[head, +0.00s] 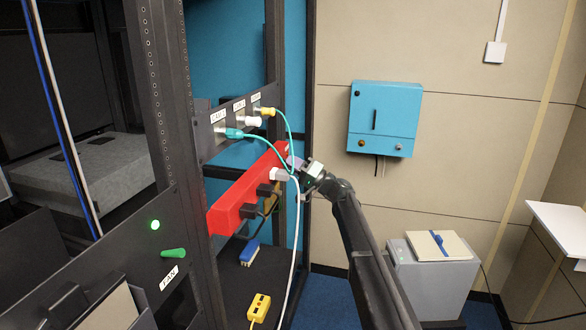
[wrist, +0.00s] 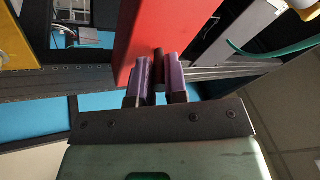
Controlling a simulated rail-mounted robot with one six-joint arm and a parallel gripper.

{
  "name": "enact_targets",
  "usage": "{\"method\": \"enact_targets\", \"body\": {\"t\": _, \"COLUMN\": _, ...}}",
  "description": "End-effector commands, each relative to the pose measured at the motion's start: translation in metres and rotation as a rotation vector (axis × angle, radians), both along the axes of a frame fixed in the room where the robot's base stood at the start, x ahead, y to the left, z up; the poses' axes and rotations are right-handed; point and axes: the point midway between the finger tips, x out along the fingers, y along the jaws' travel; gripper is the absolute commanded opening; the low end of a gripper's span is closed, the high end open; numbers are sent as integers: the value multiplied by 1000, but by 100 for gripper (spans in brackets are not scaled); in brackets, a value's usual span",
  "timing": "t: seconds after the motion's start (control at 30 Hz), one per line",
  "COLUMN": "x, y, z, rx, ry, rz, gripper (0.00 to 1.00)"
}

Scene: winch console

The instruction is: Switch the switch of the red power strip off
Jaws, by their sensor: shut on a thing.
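The red power strip (head: 232,203) is mounted slanting on the rack, with dark plugs (head: 250,210) and a white plug (head: 281,174) in it. My gripper (head: 292,162) is at the strip's upper far end. In the wrist view the red strip (wrist: 160,25) fills the top middle. The purple fingers of my gripper (wrist: 159,70) are shut on a small dark piece (wrist: 158,66) at the strip's end, which appears to be its switch. In the head view the switch is hidden by the gripper. Its position cannot be told.
A panel (head: 213,128) with green, white and yellow cable plugs sits just above the strip. Teal cables (head: 289,130) and a white cable (head: 295,235) hang close to my gripper. A blue wall box (head: 385,118) and a grey cabinet (head: 430,285) stand to the right.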

Motion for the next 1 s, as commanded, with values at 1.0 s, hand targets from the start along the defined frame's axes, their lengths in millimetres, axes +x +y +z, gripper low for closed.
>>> {"method": "enact_targets", "body": {"t": 1.0, "x": -15, "y": -45, "z": -25, "rx": -1, "ry": -1, "rz": -3, "gripper": 39}}
